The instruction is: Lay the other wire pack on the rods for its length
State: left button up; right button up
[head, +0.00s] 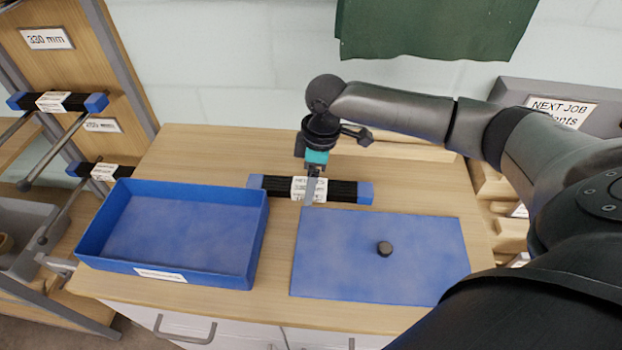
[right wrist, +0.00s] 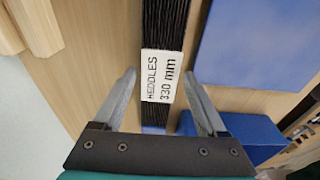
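A wire pack (head: 343,190) of black wires with blue ends lies on the wooden worktop behind the blue tray and lid. In the right wrist view the pack (right wrist: 165,25) carries a white label reading "HEDDLES 330 mm". My right gripper (head: 309,192) is over the pack's middle. In its wrist view the gripper (right wrist: 160,78) is open, one finger on each side of the label. On the left rack, a pack (head: 75,102) is at the rods under the "330 mm" sign (head: 47,38). Another pack (head: 84,170) is at lower rods (head: 58,215). My left gripper is out of view.
An open blue tray (head: 190,280) stands front left on the worktop (head: 215,150). A flat blue lid (head: 340,255) with a dark knob lies front right. Wooden pieces and a "NEXT JOB" sign (head: 560,108) are at the right. A green cloth (head: 435,28) hangs on the back wall.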

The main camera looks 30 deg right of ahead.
jog(key=shift+o, duration=0.5)
